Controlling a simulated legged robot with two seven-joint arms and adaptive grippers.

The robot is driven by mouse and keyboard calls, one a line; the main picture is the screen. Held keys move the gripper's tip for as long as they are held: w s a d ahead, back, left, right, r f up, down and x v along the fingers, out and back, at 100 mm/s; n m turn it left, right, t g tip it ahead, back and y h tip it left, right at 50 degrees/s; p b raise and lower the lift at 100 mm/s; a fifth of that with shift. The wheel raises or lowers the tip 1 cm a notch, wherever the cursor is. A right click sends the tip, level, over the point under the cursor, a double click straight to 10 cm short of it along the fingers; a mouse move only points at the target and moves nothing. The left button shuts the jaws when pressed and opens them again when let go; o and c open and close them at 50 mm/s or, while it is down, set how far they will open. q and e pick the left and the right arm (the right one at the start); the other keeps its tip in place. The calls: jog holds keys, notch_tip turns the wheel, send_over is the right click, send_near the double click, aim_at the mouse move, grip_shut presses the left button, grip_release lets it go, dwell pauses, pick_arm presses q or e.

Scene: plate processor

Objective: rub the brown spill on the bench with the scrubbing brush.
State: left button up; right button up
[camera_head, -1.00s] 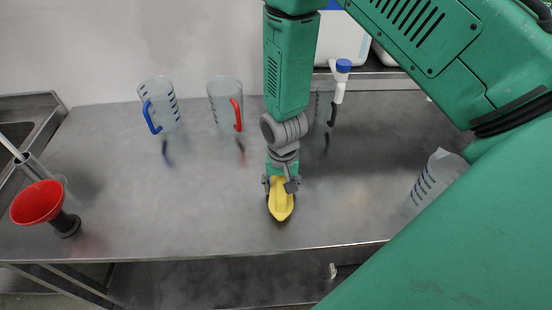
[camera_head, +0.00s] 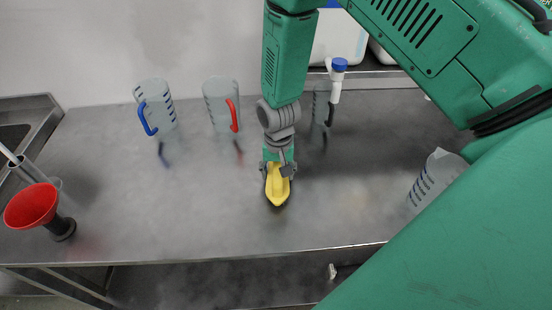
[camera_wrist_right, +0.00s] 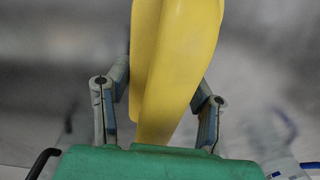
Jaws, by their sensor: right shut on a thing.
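The yellow scrubbing brush (camera_head: 277,188) is held in my right gripper (camera_head: 278,170) over the middle of the bench (camera_head: 150,215), toward its front. In the right wrist view the brush (camera_wrist_right: 172,60) stands between the two fingers of the gripper (camera_wrist_right: 158,112), which is shut on it. The brush's underside is hidden, and I cannot tell whether it touches the bench. No distinct brown spill shows; a faint darker patch lies by the brush tip, perhaps a shadow. My left gripper is not in view.
A jug with a blue handle (camera_head: 155,105), one with a red handle (camera_head: 221,103) and one with a dark handle (camera_head: 322,103) stand at the back. Another jug (camera_head: 436,178) stands at right. A red funnel (camera_head: 31,206) is at left. The bench's front middle is mostly clear.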

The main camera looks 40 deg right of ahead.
aim_at(274, 164)
jog(key=shift+r, duration=0.2)
jog(key=shift+w+a+r+p, duration=0.1)
jog(key=shift+r+p, duration=0.2)
jog(key=shift+p, duration=0.1)
jog(key=r+p, duration=0.1)
jog(key=r, duration=0.1)
jog(key=a+r, duration=0.1)
jog(key=shift+r+p, duration=0.35)
jog(key=shift+p, duration=0.05)
jog(key=shift+r, duration=0.65)
jog(key=shift+d+r, duration=0.1)
jog(key=shift+d, duration=0.4)
jog(key=shift+a+r, duration=0.25)
jog(key=shift+r, duration=0.55)
jog(key=shift+a+r, duration=0.2)
jog(key=shift+r, duration=0.6)
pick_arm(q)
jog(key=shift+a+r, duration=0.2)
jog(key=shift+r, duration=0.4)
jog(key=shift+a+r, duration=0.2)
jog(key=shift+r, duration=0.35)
pick_arm(e)
jog(key=shift+d, duration=0.1)
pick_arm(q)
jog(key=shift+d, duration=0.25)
pick_arm(e)
jog(key=shift+d+f, duration=0.15)
jog(key=shift+d, duration=0.1)
